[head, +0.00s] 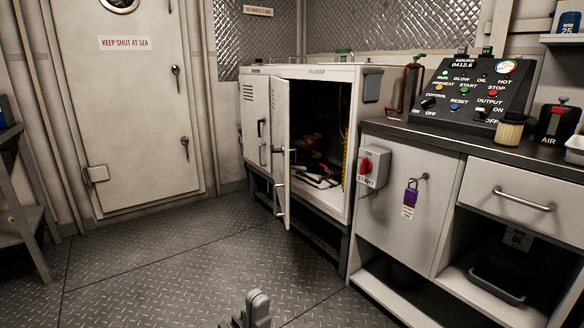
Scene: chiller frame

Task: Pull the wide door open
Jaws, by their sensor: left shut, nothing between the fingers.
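The white cabinet (340,76) stands against the back wall and has two front doors. Its right door (281,150) stands swung out at a wide angle, hinged on its left side, and shows almost edge-on. A handle (279,166) is on that door. The opening to its right shows a dark inside with machinery (315,165). The left door (256,120) of the cabinet looks closed and has its own handle (261,128). My left gripper (258,299) is shut and empty at the bottom edge, well apart from the doors. My right gripper is not in view.
A counter (470,150) with a control panel (475,90) stands at the right, with a red-switch box (367,166) and purple padlock (411,190) on its front. A closed bulkhead door (140,130) is at the left. The plate floor (170,265) ahead is clear.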

